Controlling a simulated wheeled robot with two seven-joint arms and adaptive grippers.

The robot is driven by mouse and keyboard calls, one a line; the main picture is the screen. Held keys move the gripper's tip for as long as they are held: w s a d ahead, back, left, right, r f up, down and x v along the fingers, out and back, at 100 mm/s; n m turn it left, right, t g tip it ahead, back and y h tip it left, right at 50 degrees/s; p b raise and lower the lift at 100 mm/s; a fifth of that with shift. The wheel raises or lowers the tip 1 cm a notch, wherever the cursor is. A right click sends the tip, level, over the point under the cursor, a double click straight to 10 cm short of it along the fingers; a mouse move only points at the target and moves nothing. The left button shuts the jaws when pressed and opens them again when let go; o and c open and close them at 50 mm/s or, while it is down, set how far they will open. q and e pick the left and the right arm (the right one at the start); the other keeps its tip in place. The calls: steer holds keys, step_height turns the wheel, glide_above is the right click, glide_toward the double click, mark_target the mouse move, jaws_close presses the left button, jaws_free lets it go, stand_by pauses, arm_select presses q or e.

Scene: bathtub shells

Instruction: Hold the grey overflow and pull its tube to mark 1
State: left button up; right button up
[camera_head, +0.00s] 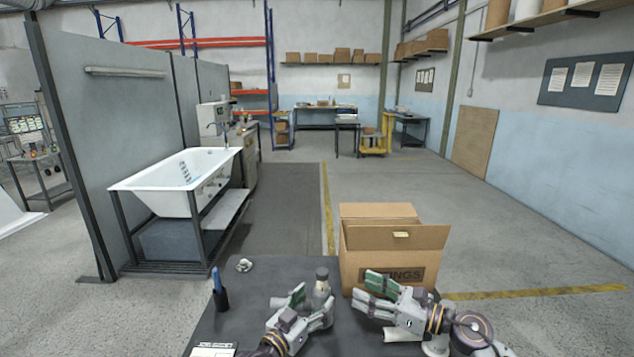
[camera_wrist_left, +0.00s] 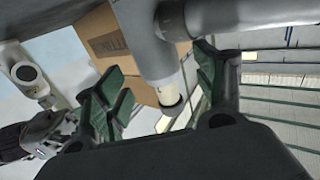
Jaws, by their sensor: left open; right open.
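The grey overflow (camera_head: 321,287) stands on the dark table in the head view, close to the cardboard box. In the left wrist view its grey body (camera_wrist_left: 150,40) runs down between my fingers, with a pale tube (camera_wrist_left: 168,93) showing near a dark end ring. My left gripper (camera_head: 312,302) is open, with its green-padded fingers (camera_wrist_left: 158,85) on either side of the overflow; contact is not clear. My right gripper (camera_head: 371,292) is open in front of the box, to the right of the overflow. Mark 1 cannot be made out.
The open cardboard box (camera_head: 362,245) stands behind my grippers. A blue-handled tool in a black holder (camera_head: 221,298), a small white part (camera_head: 244,265) and a paper sheet (camera_head: 212,350) are on the table's left side. The white bathtub (camera_head: 180,204) stands on a frame beyond.

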arm_select(q)
steer(key=v, duration=0.9)
steer(key=shift+s+a, duration=0.15)
steer(key=shift+s, duration=0.1)
steer(key=shift+s+a, duration=0.1)
stand_by(0.3)
